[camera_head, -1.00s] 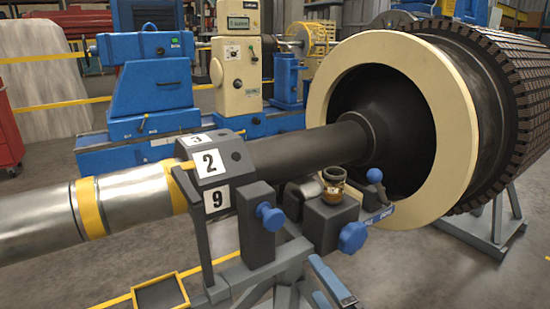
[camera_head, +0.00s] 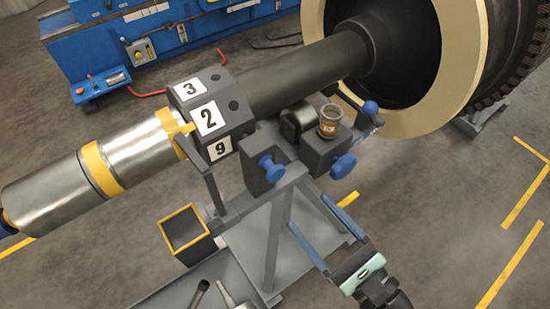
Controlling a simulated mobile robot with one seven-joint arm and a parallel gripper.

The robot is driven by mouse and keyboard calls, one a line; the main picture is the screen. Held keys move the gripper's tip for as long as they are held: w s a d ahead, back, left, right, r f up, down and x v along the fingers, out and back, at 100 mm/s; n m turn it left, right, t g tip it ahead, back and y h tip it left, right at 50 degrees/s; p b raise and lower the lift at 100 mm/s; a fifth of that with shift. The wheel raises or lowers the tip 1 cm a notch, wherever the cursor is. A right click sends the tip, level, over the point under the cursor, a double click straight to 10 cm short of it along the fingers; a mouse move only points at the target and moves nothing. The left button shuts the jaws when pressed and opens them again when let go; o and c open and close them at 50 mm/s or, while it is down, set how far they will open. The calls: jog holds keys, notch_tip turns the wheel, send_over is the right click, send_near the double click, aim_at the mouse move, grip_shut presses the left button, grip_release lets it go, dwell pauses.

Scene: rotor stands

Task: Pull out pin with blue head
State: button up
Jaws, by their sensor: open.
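Several blue heads show on the rotor stand. One blue head (camera_head: 271,169) is on the front of a grey block below the numbered black block. A second blue head (camera_head: 343,166) is on the block under a small jar. A third, round blue head (camera_head: 370,107) sits at the right near the cream ring. I cannot tell which one is the pin. My gripper (camera_head: 307,211) is at the lower middle, with two long blue fingers spread apart and empty. It points up and left toward the stand and is apart from all the blue heads.
The black block (camera_head: 208,115) with labels 3, 2 and 9 sits around the shaft (camera_head: 310,73). A brown jar (camera_head: 330,121) stands on the right block. A yellow-rimmed box (camera_head: 183,230) is at the left. Tools lie at the bottom. Floor at right is clear.

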aim_at(278, 176)
jog(key=p+x, duration=0.1)
jog(key=x, duration=1)
jog(key=shift+w+a, duration=0.25)
jog(key=shift+w, duration=0.05)
grip_shut()
dwell(0.9)
